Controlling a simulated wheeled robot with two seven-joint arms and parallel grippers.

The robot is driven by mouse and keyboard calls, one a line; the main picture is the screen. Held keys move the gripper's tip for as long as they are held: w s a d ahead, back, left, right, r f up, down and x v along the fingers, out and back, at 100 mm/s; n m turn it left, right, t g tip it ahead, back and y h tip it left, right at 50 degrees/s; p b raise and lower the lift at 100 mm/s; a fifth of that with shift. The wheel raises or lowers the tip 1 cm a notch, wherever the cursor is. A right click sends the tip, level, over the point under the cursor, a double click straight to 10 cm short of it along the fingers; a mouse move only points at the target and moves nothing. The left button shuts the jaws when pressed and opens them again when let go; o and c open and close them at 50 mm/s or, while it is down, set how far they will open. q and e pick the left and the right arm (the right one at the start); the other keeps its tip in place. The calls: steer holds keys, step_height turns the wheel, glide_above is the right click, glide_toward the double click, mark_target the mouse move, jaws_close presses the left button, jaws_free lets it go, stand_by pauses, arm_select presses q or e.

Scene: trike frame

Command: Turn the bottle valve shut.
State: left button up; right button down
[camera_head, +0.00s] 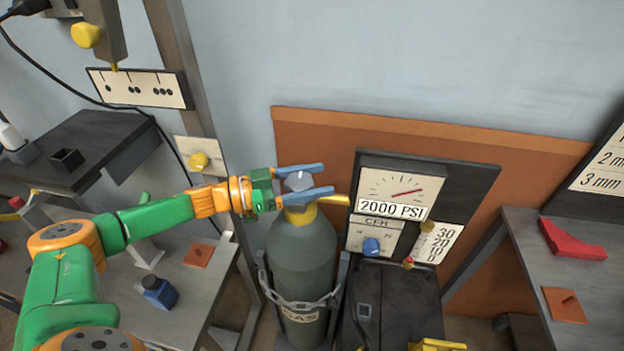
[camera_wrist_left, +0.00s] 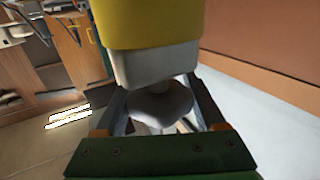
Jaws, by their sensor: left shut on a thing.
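The grey gas bottle (camera_head: 302,250) stands upright with a yellow collar at its neck and a chain around its lower part. The pale grey valve knob (camera_head: 299,181) is on its top. My left gripper (camera_head: 305,181) comes in from the left, with its blue fingers on either side of the knob and shut on it. In the left wrist view the rounded grey knob (camera_wrist_left: 162,102) lies between the fingers of the left gripper (camera_wrist_left: 160,115). The fingers partly hide the knob. My right gripper is not in view.
A gauge (camera_head: 396,195) labelled 2000 PSI stands right of the bottle, above a CFH panel with a blue knob (camera_head: 371,246). A yellow pipe (camera_head: 334,199) leads from the bottle towards it. Grey benches stand left and right; a red block (camera_head: 572,241) lies on the right one.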

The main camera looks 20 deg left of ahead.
arm_select(q)
steer(key=shift+d+m+g+h, duration=0.1)
steer(key=shift+m+g+h, duration=0.3)
steer(key=shift+g, duration=0.1)
steer(key=o, duration=1.3)
steer(key=shift+d, duration=0.1)
steer(key=shift+o, duration=0.2)
steer(key=b+v, duration=0.1)
steer(key=v, duration=0.5)
steer(key=shift+s+a+f+b, duration=0.15)
steer(key=shift+a+b, duration=0.05)
steer(key=shift+b, duration=0.2)
steer(key=shift+s+a+r, duration=0.2)
steer(key=shift+a, duration=0.05)
